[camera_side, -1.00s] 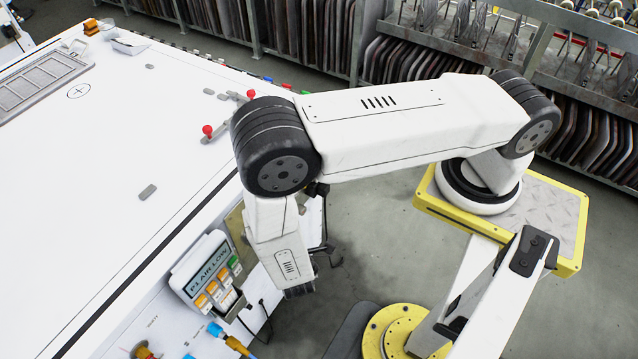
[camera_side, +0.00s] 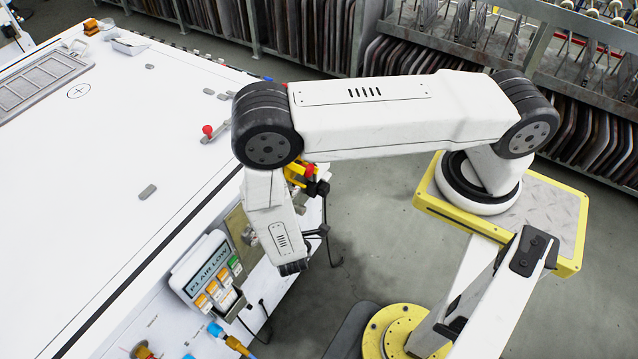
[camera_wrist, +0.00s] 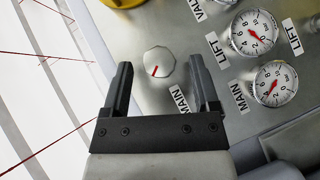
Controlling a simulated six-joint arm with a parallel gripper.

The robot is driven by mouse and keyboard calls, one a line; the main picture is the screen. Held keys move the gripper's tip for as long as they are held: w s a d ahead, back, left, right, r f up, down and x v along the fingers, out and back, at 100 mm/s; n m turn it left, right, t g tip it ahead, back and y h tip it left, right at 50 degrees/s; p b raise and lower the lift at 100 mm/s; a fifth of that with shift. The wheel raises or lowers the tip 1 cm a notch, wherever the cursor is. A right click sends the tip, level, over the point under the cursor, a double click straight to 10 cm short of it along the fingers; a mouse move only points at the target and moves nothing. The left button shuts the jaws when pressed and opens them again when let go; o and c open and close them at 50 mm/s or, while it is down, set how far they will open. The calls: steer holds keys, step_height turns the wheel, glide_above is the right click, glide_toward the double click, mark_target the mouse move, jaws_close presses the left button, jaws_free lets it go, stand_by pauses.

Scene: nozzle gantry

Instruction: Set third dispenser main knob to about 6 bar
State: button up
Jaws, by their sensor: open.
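In the wrist view a round, pale faceted knob (camera_wrist: 158,62) with a red pointer mark sits on a grey panel. A MAIN label lies just below it, partly covered by a finger. My gripper (camera_wrist: 161,61) is open and empty, its two black fingers on either side of the knob with a gap at each side. I cannot tell how far the fingertips are from the panel. The MAIN gauge (camera_wrist: 275,83) is at the right, with a red needle whose exact reading is too small to tell. In the side view the knob is hidden and the fingers are not clear.
A LIFT gauge (camera_wrist: 253,32) is above the MAIN gauge. A yellow part (camera_wrist: 122,3) is at the wrist view's top edge. In the side view a PLAIR LOW box (camera_side: 208,268) stands near my wrist, and a red-and-yellow valve (camera_side: 300,175) shows behind my arm.

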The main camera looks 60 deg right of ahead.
steer(key=shift+x, duration=1.15)
jaws_close()
